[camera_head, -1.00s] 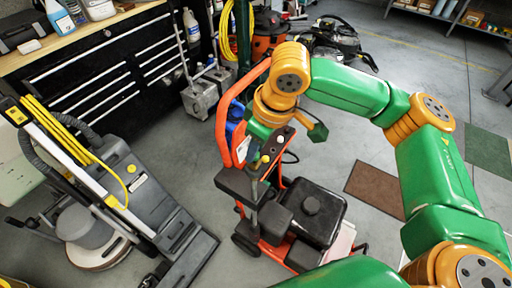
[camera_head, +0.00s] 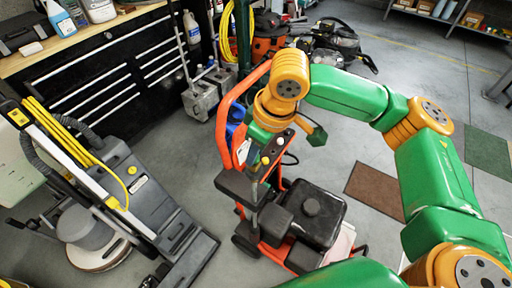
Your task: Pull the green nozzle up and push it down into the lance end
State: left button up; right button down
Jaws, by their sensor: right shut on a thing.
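The orange and black pressure washer (camera_head: 312,208) stands on the floor in the middle of the view. Its dark nozzle panel (camera_head: 275,151) carries a yellow nozzle (camera_head: 265,160) and other small coloured tips. A grey lance tube (camera_head: 254,190) seems to run down beside the panel. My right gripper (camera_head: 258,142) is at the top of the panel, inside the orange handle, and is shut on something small. My own wrist covers the fingertips. The green nozzle cannot be made out apart from my green wrist parts. My left gripper is out of view.
The orange handle (camera_head: 225,122) loops close around my right wrist. A floor scrubber (camera_head: 150,195) with a yellow cord stands at left, before a black drawer cabinet (camera_head: 95,75). Brown (camera_head: 375,190) and green (camera_head: 488,150) mats lie on open floor at right.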

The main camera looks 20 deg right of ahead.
dwell(0.8)
jog(key=shift+p, duration=0.65)
dwell(0.4)
jog(key=shift+p, duration=0.5)
jog(key=shift+f, duration=0.5)
jog(key=c, duration=0.6)
grip_release()
